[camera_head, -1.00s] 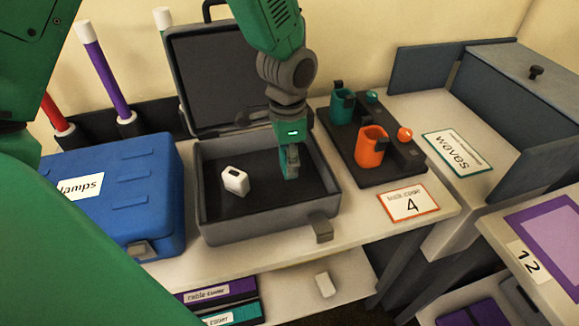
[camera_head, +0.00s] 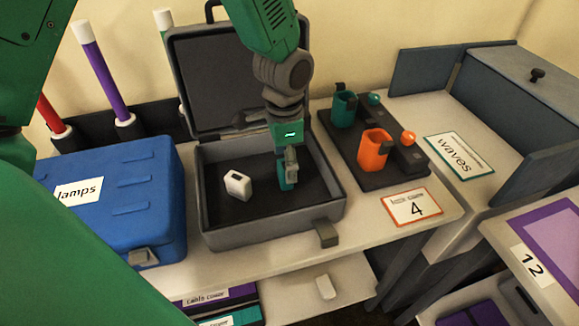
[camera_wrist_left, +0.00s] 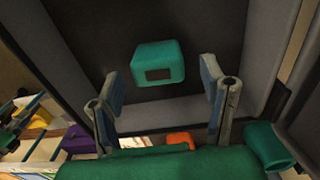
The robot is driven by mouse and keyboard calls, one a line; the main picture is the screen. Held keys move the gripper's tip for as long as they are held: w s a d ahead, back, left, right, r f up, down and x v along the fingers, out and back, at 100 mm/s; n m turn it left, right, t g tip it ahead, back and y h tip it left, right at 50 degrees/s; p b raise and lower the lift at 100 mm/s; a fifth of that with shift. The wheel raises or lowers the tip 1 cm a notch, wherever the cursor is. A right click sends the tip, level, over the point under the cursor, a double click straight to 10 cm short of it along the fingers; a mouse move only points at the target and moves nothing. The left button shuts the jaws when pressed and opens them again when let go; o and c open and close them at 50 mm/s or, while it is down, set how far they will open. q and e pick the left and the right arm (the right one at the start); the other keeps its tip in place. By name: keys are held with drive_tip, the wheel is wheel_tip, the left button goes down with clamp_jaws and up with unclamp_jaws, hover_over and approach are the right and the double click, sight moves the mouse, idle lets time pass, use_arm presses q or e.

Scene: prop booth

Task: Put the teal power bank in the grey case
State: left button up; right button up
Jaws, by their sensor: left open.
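The grey case (camera_head: 270,232) stands open on the table with its lid up at the back. My left gripper (camera_head: 288,165) reaches down into the right part of the case. The teal power bank (camera_head: 284,180) shows at its fingertips, partly hidden by a finger. In the left wrist view the power bank (camera_wrist_left: 158,55) is a teal block with a dark window, over the dark case floor. The open fingers of my left gripper (camera_wrist_left: 161,88) stand apart on either side, with gaps to it. Whether it rests on the floor is hard to tell. My right gripper is not in view.
A white block (camera_head: 238,186) lies in the left part of the case. A blue case (camera_head: 150,215) stands close on the left. A dark tray (camera_head: 372,180) with a teal cup (camera_head: 343,108) and an orange cup (camera_head: 374,148) is on the right.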

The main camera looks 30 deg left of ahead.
use_arm(q)
drive_tip(key=r, duration=0.5)
drive_tip(key=d+r+p, duration=0.1)
drive_tip(key=r, duration=0.2)
drive_tip(key=shift+r, duration=0.3)
drive_tip(key=shift+a+r, duration=0.35)
drive_tip(key=shift+a, duration=0.15)
